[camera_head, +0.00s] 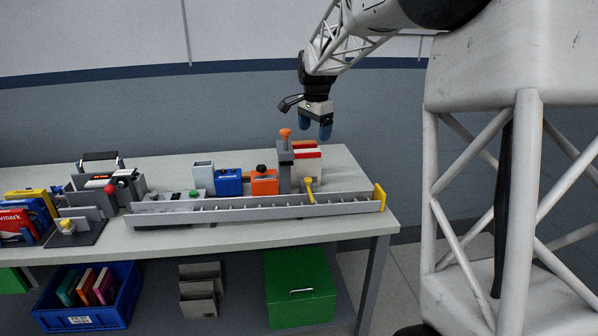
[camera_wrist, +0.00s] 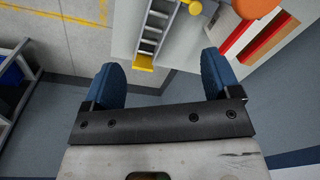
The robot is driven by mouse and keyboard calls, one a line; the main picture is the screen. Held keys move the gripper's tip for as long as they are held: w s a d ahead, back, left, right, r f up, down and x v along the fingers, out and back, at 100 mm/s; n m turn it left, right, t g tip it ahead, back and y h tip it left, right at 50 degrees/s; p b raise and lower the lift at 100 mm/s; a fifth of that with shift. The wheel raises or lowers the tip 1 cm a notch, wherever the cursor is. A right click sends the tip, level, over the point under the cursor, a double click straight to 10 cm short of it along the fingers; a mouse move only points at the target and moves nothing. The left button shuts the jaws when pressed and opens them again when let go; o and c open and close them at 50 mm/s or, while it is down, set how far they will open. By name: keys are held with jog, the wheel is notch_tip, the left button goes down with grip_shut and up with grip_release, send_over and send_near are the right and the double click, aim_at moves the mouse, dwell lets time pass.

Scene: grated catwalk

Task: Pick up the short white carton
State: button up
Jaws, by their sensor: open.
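My gripper (camera_head: 316,126) hangs above the back right of the grey table, its blue fingers pointing down. In the wrist view its fingers (camera_wrist: 162,65) are apart with nothing between them. A low white box with red (camera_head: 307,155) stands at the table's right end, below my gripper and partly hidden by a grey post; it may be the short white carton. White and red box tops (camera_wrist: 240,35) show at the upper right of the wrist view, beyond the right finger. An orange knob partly covers them. I cannot tell the carton's full outline.
A long slotted rail (camera_head: 250,207) with a yellow end runs along the table front. A grey post (camera_head: 284,165) with an orange knob, an orange box (camera_head: 264,183), a blue box (camera_head: 228,182) and a pale open box (camera_head: 203,177) stand behind it. The table's right back corner is clear.

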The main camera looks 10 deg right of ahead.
jog(key=w+f+m, duration=0.3)
jog(key=w+f, duration=0.2)
jog(key=w, duration=0.7)
jog(key=m+g, duration=0.1)
jog(key=m, duration=0.2)
send_over(301, 152)
jog(key=f, duration=0.8)
jog(key=shift+w+a+f, duration=0.1)
jog(key=shift+w+f, duration=0.15)
jog(key=shift+f, duration=0.15)
jog(key=shift+f, duration=1.3)
jog(key=shift+f, duration=2.65)
jog(key=c, duration=1.2)
